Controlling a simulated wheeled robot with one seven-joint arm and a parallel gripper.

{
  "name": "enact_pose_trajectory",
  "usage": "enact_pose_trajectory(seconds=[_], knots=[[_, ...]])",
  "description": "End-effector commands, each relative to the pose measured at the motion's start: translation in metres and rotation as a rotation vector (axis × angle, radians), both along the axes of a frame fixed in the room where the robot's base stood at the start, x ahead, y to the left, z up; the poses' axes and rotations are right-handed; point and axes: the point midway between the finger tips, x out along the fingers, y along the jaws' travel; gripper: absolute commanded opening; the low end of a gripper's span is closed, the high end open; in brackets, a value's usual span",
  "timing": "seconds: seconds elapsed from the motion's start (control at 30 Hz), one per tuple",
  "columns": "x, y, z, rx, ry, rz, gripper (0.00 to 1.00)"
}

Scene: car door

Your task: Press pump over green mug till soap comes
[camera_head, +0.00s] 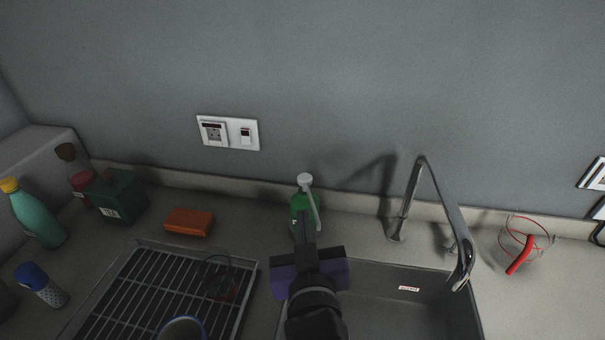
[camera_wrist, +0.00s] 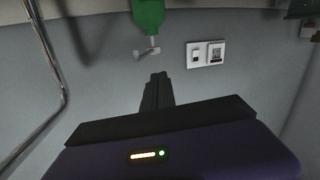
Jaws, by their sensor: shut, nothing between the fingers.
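A green soap bottle (camera_head: 297,201) with a white pump head (camera_head: 305,178) stands upright on the counter behind the sink. In the wrist view, which is upside down, the green bottle (camera_wrist: 148,14) and its pale pump head (camera_wrist: 147,53) hang from the top. My gripper (camera_head: 306,218) is shut and empty, in front of the bottle and hiding part of it. In the wrist view the closed fingertips (camera_wrist: 160,78) point toward the pump head and look apart from it. I see no clearly green mug; a blue-rimmed cup (camera_head: 183,322) is partly cut off at the bottom.
The sink (camera_head: 390,310) and curved metal faucet (camera_head: 436,190) lie to the right. A drying rack (camera_head: 150,290) is left, with an orange sponge (camera_head: 189,222) behind it. A dark green box (camera_head: 120,198) and several bottles stand farther left. Wall sockets (camera_head: 228,132) are above.

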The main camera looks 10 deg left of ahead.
Motion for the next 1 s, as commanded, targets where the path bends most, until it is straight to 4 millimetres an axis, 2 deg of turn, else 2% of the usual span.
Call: enact_pose_trajectory(seconds=[0.03,0.1,0.33,0.83,1.0], knots=[[0.010,0.011,0.016,0.016,0.017,-0.033,0.00],[0.021,0.018,0.029,0.035,0.053,-0.091,0.00],[0.034,0.027,0.056,0.099,0.148,-0.246,0.00],[0.035,0.027,0.059,0.115,0.172,-0.285,0.00],[0.050,0.026,0.057,0.114,0.174,-0.286,0.00]])
